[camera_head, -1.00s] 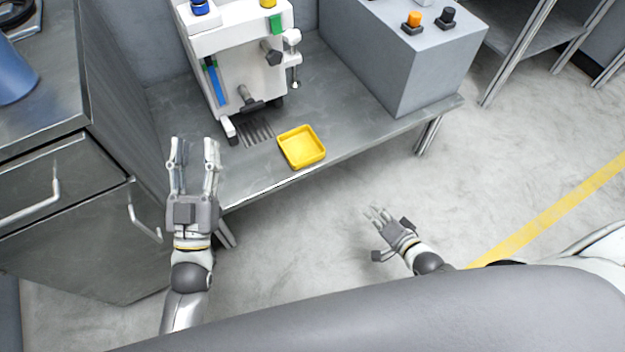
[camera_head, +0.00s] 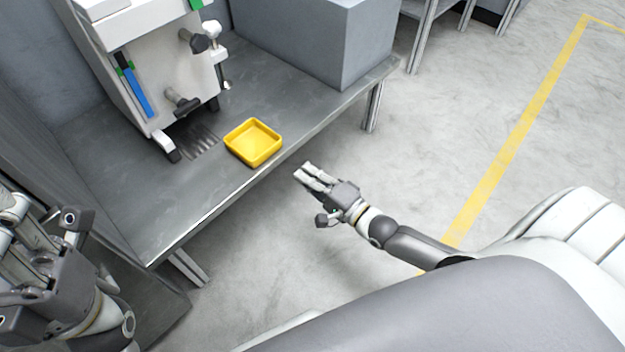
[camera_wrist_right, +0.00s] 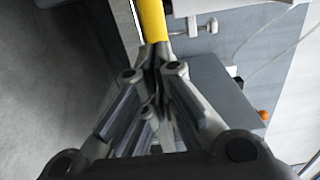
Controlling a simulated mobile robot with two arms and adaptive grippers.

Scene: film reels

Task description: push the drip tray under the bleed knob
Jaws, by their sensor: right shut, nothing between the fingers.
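The yellow square drip tray (camera_head: 253,142) sits empty on the grey metal bench, near its front edge and right of the slotted grate (camera_head: 197,141). A dark knob (camera_head: 183,104) sticks out low on the white machine above the grate. A second dark knob (camera_head: 198,42) is higher up; I cannot tell which is the bleed knob. My right gripper (camera_head: 305,172) is shut and empty, off the bench front, to the tray's lower right and apart from it. In the right wrist view, the tray (camera_wrist_right: 152,20) shows beyond the closed fingertips (camera_wrist_right: 157,50). My left gripper (camera_head: 42,212) is open at the lower left.
The white machine (camera_head: 150,60) stands behind the grate, with a white foot (camera_head: 166,147) beside it. A large grey box (camera_head: 335,45) stands on the bench at the right.

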